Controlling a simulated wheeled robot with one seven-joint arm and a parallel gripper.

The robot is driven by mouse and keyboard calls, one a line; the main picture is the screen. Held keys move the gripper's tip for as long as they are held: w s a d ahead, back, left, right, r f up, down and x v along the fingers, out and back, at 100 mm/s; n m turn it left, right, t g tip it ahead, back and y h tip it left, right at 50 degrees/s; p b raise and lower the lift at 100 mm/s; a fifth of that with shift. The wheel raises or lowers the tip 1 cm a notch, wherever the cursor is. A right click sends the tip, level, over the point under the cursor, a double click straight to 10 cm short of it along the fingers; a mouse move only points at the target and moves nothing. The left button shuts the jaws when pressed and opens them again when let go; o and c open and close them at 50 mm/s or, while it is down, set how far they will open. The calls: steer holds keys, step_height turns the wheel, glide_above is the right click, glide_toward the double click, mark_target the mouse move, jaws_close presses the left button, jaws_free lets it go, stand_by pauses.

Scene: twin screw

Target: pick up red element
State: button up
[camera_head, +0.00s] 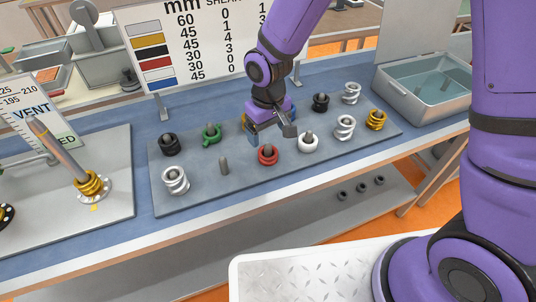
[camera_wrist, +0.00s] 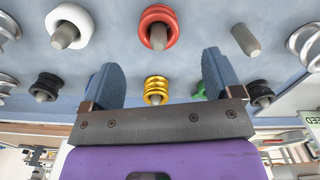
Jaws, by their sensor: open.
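The red element (camera_head: 268,155) is a short red ringed piece seated around a grey peg on the grey plate. It also shows in the wrist view (camera_wrist: 146,22), at the top, beyond my fingertips. My gripper (camera_head: 270,133) is open and empty, above the plate and behind the red element in the head view. In the wrist view my gripper (camera_wrist: 160,75) has its two blue fingers spread wide. A gold ringed element (camera_wrist: 156,87) shows between the fingers in that view; in the head view my gripper mostly hides it.
A white element (camera_head: 308,142) sits right of the red one, and a bare peg (camera_head: 224,166) stands left of it. Green (camera_head: 212,133), black (camera_head: 169,144) and silver (camera_head: 175,180) elements stand farther left. A grey bin (camera_head: 425,90) stands at the right.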

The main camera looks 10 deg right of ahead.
mark_target(269, 153)
steer(key=shift+w+d+f, duration=0.1)
steer(key=shift+f, duration=4.35)
steer(key=c, duration=1.1)
